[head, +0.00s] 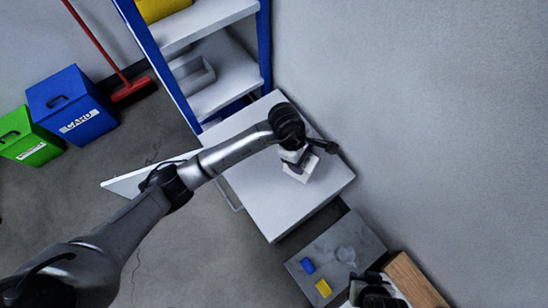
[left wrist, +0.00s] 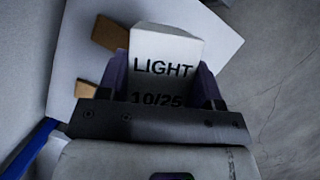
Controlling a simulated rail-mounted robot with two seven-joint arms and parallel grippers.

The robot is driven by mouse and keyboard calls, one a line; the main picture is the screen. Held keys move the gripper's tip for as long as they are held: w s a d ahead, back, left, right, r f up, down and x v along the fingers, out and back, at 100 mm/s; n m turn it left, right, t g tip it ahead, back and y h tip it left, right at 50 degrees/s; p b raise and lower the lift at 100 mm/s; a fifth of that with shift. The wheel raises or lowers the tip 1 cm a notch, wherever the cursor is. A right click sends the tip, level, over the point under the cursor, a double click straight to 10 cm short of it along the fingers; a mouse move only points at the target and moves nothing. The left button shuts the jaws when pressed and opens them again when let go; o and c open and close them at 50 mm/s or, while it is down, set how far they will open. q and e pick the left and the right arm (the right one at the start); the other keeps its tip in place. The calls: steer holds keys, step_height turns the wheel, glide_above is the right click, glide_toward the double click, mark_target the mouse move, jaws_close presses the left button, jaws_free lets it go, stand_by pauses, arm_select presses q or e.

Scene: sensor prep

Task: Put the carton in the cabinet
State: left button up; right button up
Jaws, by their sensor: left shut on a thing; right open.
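The carton is a small white box (head: 300,171) in the head view. In the left wrist view the carton (left wrist: 165,62) shows a face printed "LIGHT 10/25". My left gripper (left wrist: 163,85) is shut on it, with a purple finger on each side. The low white cabinet (head: 262,207) lies beneath my left gripper in the head view; whether the carton touches its top I cannot tell. A flat white panel (head: 130,183) sticks out left of the cabinet, like an open door. The cabinet's inside is hidden. My right gripper (head: 372,291) is open at the bottom edge.
A grey table (head: 326,246) beside the cabinet bears a blue block (head: 307,266) and a yellow block (head: 323,288). A blue-framed shelf (head: 215,92) stands behind the cabinet. Blue (head: 72,104) and green (head: 30,140) bins and a red broom (head: 133,90) are at the left.

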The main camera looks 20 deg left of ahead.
arm_select(q)
steer(key=n, duration=0.1)
steer(key=w+n+t, duration=0.1)
steer(key=a+n, duration=0.1)
steer(key=shift+w+f+n, duration=0.25)
steer(key=shift+w+n, duration=0.1)
steer(key=shift+n, duration=0.05)
steer(key=n+t, duration=0.1)
steer(key=n, duration=0.2)
steer(key=shift+w+d+r+n+t, duration=0.1)
steer(key=shift+w+n+t, duration=0.2)
steer(key=shift+w+t, duration=0.1)
steer(key=shift+n+t, duration=0.3)
steer(key=shift+n, duration=0.3)
steer(key=w+a+f+b, duration=0.3)
steer(key=a+f+b, duration=0.5)
steer(key=a+f, duration=0.3)
steer(key=shift+n+y, duration=0.3)
steer(key=shift+w+a+f, duration=0.1)
steer(key=shift+a+f, duration=0.05)
steer(key=shift+f, duration=0.05)
steer(key=o, duration=1)
